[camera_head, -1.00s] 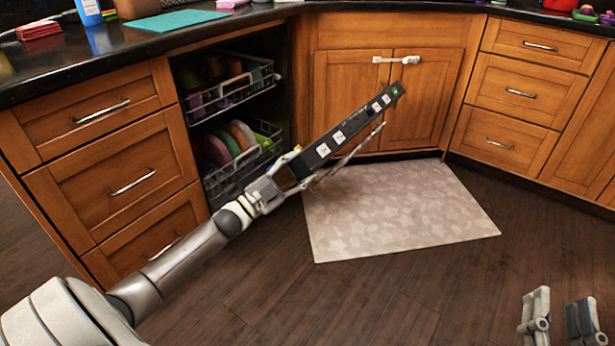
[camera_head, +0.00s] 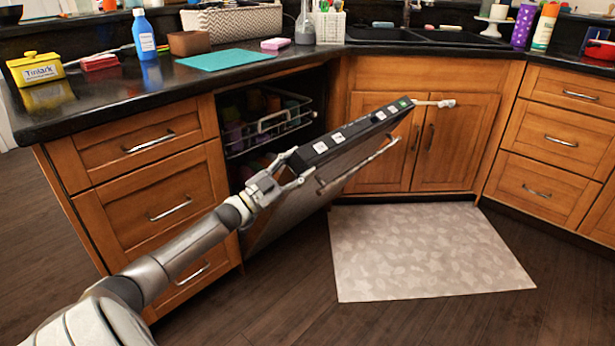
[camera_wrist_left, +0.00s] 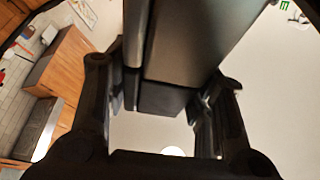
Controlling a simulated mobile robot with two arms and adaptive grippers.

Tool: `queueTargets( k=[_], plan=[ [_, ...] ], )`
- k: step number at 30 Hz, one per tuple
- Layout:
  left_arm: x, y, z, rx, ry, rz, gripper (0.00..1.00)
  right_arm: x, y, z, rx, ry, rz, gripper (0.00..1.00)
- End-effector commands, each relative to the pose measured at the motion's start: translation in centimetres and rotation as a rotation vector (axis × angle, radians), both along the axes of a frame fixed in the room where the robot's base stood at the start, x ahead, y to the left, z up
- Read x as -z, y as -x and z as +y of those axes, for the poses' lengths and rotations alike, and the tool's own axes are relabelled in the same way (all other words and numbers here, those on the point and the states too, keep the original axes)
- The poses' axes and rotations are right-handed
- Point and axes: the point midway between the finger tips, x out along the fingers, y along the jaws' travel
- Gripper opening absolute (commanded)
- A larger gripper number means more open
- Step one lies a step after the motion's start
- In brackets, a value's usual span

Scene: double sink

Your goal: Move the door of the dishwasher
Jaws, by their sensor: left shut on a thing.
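The dishwasher door (camera_head: 300,200) is partly open and leans outward at a tilt. Its black top edge (camera_head: 350,131) carries white labels and a green light, and a bar handle (camera_head: 358,168) runs along its front. My left gripper (camera_head: 285,182) is shut on the door's near left top corner. In the left wrist view the door's dark edge (camera_wrist_left: 200,45) runs between the fingers of my left gripper (camera_wrist_left: 162,100). The dishwasher's upper rack (camera_head: 270,122) shows in the dark opening behind; the lower rack is mostly hidden. My right gripper is out of view.
Wooden drawers (camera_head: 165,207) stand left of the dishwasher and a double-door cabinet (camera_head: 425,140) stands right. The black counter (camera_head: 180,88) overhangs the opening. A beige mat (camera_head: 425,250) lies on the floor in front; the floor around it is clear.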

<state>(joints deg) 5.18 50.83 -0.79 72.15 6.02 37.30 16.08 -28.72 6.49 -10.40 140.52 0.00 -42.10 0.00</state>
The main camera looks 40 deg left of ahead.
Motion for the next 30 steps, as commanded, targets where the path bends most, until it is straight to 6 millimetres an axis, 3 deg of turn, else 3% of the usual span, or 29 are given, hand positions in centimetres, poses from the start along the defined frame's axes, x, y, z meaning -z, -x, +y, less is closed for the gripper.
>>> queueTargets(
  k=[9,23,24,29,30],
  plan=[
    [-1.3,-0.1,2.2,-0.004,0.030,0.000,0.06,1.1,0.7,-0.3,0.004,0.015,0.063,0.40],
    [-1.3,-0.1,2.4,-0.004,0.035,0.001,0.06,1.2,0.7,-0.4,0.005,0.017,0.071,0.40],
    [-1.3,-0.1,2.4,-0.004,0.035,0.001,0.50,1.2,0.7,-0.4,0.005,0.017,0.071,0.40],
    [-1.3,-0.1,2.4,-0.003,0.036,0.002,0.71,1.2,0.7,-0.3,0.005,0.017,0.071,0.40],
    [-1.3,-0.1,2.3,-0.002,0.036,0.002,0.71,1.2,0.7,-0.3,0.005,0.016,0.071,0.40]
  ],
)
